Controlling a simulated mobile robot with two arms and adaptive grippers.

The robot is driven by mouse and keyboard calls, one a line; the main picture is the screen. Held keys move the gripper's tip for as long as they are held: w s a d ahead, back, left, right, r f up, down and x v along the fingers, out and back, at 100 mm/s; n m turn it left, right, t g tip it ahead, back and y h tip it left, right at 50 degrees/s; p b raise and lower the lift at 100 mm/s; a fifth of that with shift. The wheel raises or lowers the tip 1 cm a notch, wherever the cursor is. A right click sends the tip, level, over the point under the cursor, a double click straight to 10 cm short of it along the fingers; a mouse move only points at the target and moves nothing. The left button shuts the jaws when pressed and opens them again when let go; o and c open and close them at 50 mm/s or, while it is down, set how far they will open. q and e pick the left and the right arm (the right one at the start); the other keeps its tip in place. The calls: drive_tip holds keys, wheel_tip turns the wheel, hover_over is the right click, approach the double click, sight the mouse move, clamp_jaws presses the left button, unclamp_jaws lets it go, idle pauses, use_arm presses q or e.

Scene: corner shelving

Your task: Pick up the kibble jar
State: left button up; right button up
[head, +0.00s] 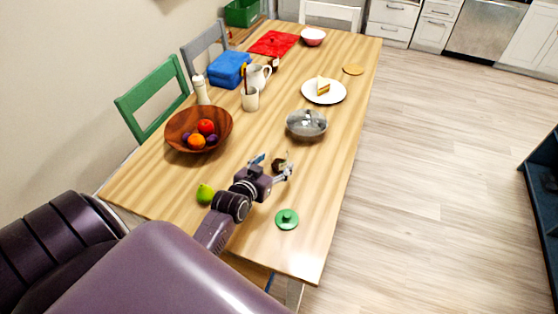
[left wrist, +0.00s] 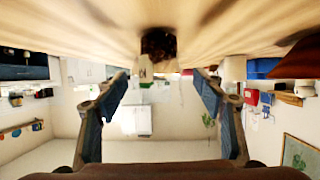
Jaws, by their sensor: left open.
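The kibble jar (head: 280,162) is a small clear container with dark brown contents, standing on the wooden table. In the left wrist view, which looks upside down, the jar (left wrist: 158,44) is at the top middle, ahead of the fingers and centred between them. My left gripper (head: 273,167) is open, its blue fingertips apart on either side of the near side of the jar. In the left wrist view the open left gripper (left wrist: 161,82) holds nothing. Whether a finger touches the jar cannot be told. My right gripper is not in view.
The table right of the jar is clear.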

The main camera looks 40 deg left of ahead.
sight(275, 162)
use_arm(q)
drive_tip(key=x, duration=0.3)
drive_tip(key=shift+w+f, duration=0.15)
drive_tip(key=shift+w, duration=0.25)
drive_tip(key=shift+a+f, duration=0.1)
drive_tip(key=c, duration=1.5)
drive_tip(key=shift+c, duration=0.5)
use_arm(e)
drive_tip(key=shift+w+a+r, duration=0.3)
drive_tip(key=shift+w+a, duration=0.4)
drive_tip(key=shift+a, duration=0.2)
use_arm(q)
drive_tip(key=shift+w+r, duration=0.1)
drive_tip(key=shift+r, duration=0.1)
